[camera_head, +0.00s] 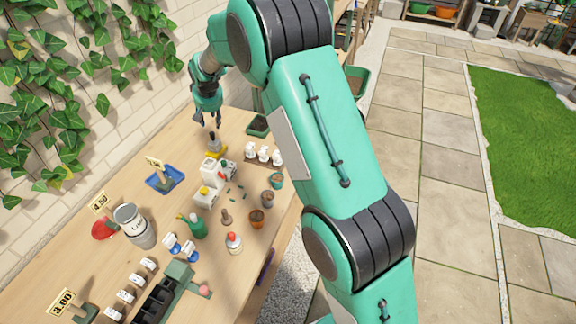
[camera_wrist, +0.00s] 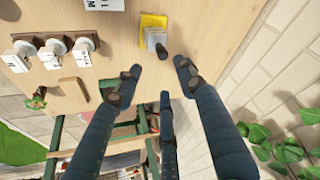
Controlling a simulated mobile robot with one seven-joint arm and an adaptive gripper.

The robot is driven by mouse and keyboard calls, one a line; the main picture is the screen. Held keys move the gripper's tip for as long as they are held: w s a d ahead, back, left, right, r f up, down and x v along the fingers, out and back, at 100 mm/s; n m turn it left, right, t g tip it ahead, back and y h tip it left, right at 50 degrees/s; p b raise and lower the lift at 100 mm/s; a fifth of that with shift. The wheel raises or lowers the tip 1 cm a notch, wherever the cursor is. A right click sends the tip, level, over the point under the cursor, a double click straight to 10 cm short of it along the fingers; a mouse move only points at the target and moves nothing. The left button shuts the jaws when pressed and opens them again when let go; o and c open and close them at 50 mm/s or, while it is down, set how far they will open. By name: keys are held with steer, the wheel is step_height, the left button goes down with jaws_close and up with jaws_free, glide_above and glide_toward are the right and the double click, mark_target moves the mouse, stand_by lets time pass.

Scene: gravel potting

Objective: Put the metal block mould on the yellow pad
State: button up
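The metal block mould (camera_wrist: 155,38) is a grey block with a dark knob. It stands upright on the yellow pad (camera_wrist: 145,20), at the back of the wooden table. In the head view the mould (camera_head: 214,144) sits over the yellow pad (camera_head: 211,155). My gripper (camera_head: 208,123) is above and slightly behind the mould, fingers pointing down. In the wrist view my gripper (camera_wrist: 158,68) has its fingers spread, with nothing between them. The fingertips are apart from the knob. The mould hides part of the pad.
White labelled blocks (camera_head: 209,174) stand just in front of the pad. A row of small white-tagged pots (camera_head: 263,155) and a dark tray (camera_head: 258,126) lie to the right. A blue tray (camera_head: 165,180) is at left. The brick wall borders the table's left side.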

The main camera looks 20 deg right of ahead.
steer(key=s+d+r, duration=0.4)
steer(key=s+r, duration=0.7)
steer(key=s, duration=0.3)
steer(key=s+d+r, duration=0.3)
steer(key=s+r, duration=0.9)
steer(key=s, duration=0.2)
steer(key=s+d+f, duration=0.1)
steer(key=s+d, duration=0.2)
steer(key=s, duration=2.9)
steer(key=shift+s+d+f+m+t, duration=0.2)
steer(key=shift+m+t, duration=0.1)
steer(key=shift+t, duration=0.1)
